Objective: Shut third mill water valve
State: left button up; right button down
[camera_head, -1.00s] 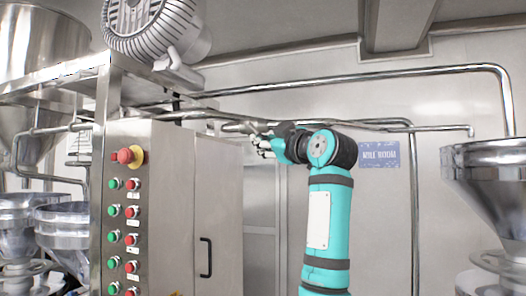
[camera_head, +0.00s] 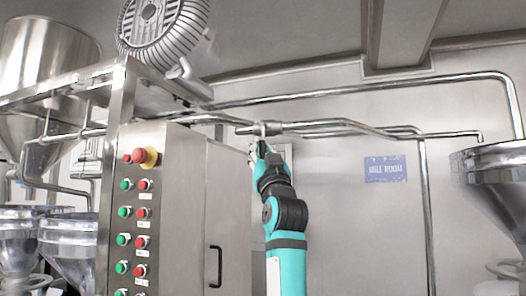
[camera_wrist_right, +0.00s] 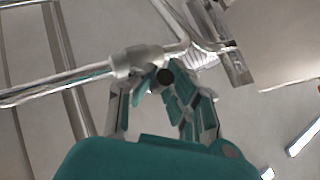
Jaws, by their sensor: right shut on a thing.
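The water valve (camera_head: 262,129) sits on the horizontal steel pipe to the right of the control cabinet. In the right wrist view its grey body (camera_wrist_right: 137,61) joins the pipe, and a dark round end (camera_wrist_right: 165,76) of its handle shows between my fingers. My right gripper (camera_head: 259,147) reaches up to the valve from below. In the wrist view the right gripper (camera_wrist_right: 163,88) is shut on the valve handle, most of which the fingers hide. My left gripper is not in view.
The steel cabinet (camera_head: 182,215) with red and green buttons stands close left of my right arm. A grey motor (camera_head: 163,32) is above it. Pipes (camera_head: 370,95) run along the wall. A steel hopper (camera_head: 492,165) is at right.

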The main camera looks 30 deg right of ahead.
jog(key=shift+a+r+m+h, duration=0.1)
jog(key=shift+m+h, duration=0.4)
jog(key=c, duration=1.3)
grip_release()
jog(key=shift+w, duration=0.15)
jog(key=v, duration=1.2)
